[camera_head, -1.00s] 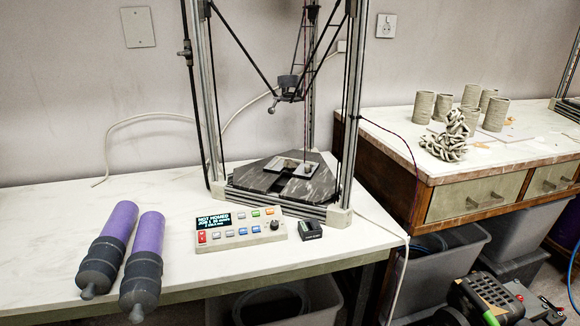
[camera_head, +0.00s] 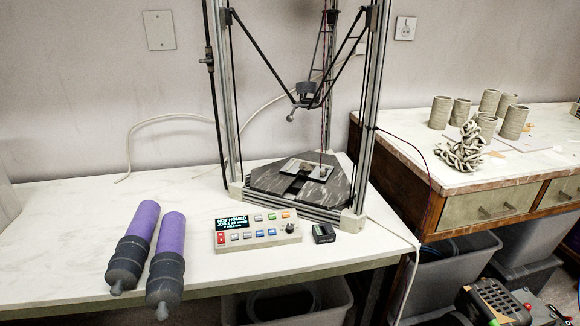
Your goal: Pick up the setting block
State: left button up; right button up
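A small dark block with a pale greenish marking on its front (camera_head: 323,233) sits on the white table, just right of the control box. It looks like the setting block, but it is too small to be sure. It stands apart from the foot of the delta frame. Neither of my grippers is in view.
The control box (camera_head: 258,231) has a lit display and coloured buttons. Two purple cartridges (camera_head: 144,222) lie at the front left. The delta printer's dark base (camera_head: 340,185) stands behind the block. A cable runs down past the table's right end. Clay cylinders (camera_head: 440,112) stand on the right bench.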

aim_at(304, 167)
jog(key=i+l+u, duration=0.1)
jog(key=u, duration=0.3)
jog(key=i+l+u, duration=0.1)
jog(key=u, duration=0.35)
jog(key=l+u, duration=0.1)
jog(key=u, duration=0.3)
jog(key=i+l+u, duration=0.1)
jog(key=u, duration=0.35)
